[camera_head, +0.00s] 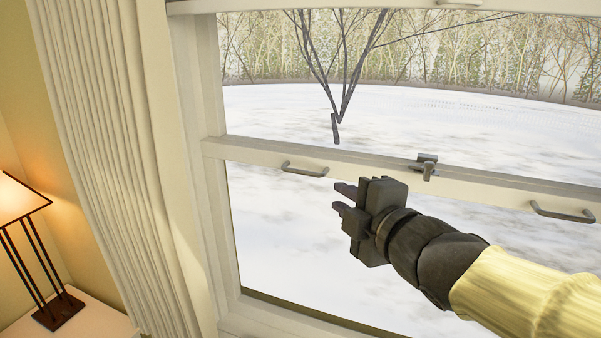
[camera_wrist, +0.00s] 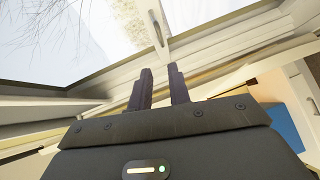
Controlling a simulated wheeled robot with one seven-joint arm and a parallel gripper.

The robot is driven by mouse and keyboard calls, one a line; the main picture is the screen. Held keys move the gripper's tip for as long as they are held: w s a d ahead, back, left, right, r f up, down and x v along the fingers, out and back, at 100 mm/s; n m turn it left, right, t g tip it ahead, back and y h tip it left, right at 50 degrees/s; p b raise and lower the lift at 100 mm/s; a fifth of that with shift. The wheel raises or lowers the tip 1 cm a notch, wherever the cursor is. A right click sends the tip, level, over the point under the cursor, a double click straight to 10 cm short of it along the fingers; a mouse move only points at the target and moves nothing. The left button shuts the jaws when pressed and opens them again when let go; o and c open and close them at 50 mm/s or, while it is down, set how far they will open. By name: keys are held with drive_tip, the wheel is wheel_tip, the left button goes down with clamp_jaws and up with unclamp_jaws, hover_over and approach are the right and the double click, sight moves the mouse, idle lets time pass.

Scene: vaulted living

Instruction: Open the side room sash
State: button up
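The window sash has a white horizontal rail (camera_head: 380,172) across the middle of the head view. A left metal handle (camera_head: 304,169) and a right metal handle (camera_head: 562,212) are on this rail. A grey metal latch (camera_head: 427,168) sits on the rail between them, its lever pointing toward me. My gripper (camera_head: 342,198) is just below and right of the left handle in the picture, apparently apart from it. In the wrist view its two fingers (camera_wrist: 161,72) stand apart with nothing between them. The sash's lower edge is partly hidden by my arm.
A pleated curtain (camera_head: 115,140) hangs left of the window frame (camera_head: 203,110). A lit lamp (camera_head: 22,215) stands on a white table (camera_head: 85,318) at lower left. The wrist view shows a blue patch (camera_wrist: 287,124) at right. Snowy ground and bare trees lie outside.

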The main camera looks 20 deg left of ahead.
sight(301, 173)
drive_tip(key=shift+a, duration=0.1)
drive_tip(key=p+x, duration=0.5)
drive_tip(key=x, duration=1.2)
drive_tip(key=shift+w+a+f+p, duration=0.1)
drive_tip(key=shift+w+f+p, duration=0.1)
drive_tip(key=shift+p, duration=0.2)
drive_tip(key=shift+c, duration=0.2)
clamp_jaws()
